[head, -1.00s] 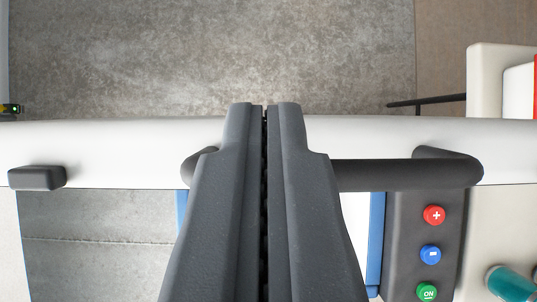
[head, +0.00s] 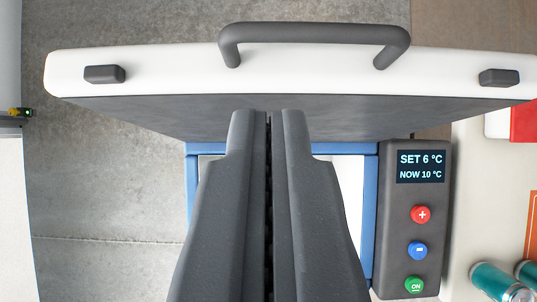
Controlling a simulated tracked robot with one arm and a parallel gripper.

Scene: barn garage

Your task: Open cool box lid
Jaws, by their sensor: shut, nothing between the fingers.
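The cool box lid (head: 170,72) is white with a dark underside and stands raised, tilted up across the top of the head view. Its dark bar handle (head: 315,33) is on the upper edge, beyond my gripper. The cool box (head: 369,215) has a blue rim and a pale interior, partly hidden behind my fingers. My gripper (head: 269,115) is shut and empty. In the picture its tips overlap the lid's dark underside; I cannot tell whether they touch it.
A dark control panel (head: 412,240) beside the box reads SET 6 °C, NOW 10 °C, with red, blue and green buttons. Grey floor (head: 100,210) is clear on the left.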

